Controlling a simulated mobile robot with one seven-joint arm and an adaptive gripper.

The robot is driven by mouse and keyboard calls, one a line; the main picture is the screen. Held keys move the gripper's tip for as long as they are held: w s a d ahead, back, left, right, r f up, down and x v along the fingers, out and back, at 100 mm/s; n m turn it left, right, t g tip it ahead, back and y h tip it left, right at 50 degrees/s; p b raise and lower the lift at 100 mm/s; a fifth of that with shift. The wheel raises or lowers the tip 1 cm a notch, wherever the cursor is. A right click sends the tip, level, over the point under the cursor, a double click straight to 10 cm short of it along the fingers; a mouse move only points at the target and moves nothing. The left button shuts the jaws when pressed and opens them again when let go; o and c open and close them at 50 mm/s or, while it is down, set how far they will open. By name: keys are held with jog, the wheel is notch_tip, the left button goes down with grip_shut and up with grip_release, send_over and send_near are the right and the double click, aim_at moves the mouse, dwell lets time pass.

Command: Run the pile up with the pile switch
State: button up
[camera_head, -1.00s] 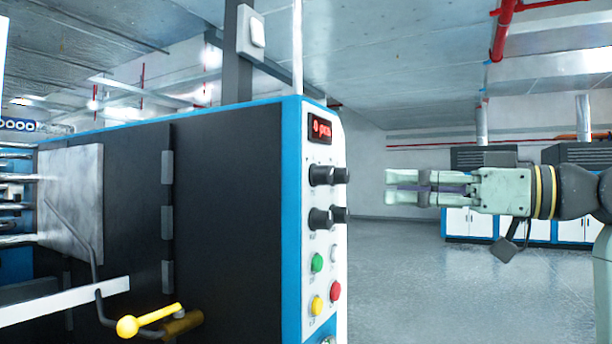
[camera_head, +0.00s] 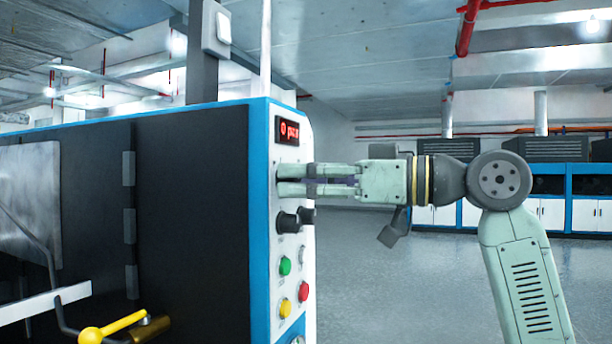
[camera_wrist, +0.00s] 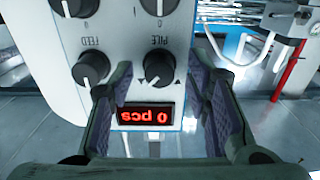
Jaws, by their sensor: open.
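The pile switch (camera_wrist: 160,69) is a black knob with a white pointer, labelled PILE, on the machine's pale panel. It sits between my gripper's fingers (camera_wrist: 162,88) in the wrist view, which shows the panel upside down. My gripper (camera_head: 281,180) is open, with its fingertips at the upper part of the panel just below the red display (camera_head: 288,130). One finger lies on each side of the knob; I cannot tell whether either touches it. In the head view the fingers hide the upper knobs. The display (camera_wrist: 146,115) reads 0 pcs.
The FEED knob (camera_wrist: 91,70) stands close beside one finger. Below are more black knobs (camera_head: 289,222), a green button (camera_head: 285,266), a red button (camera_head: 303,291) and a yellow button (camera_head: 285,308). A yellow-handled lever (camera_head: 112,327) sticks out lower left. Open floor lies right.

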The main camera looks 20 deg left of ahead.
grip_shut()
dwell(0.6)
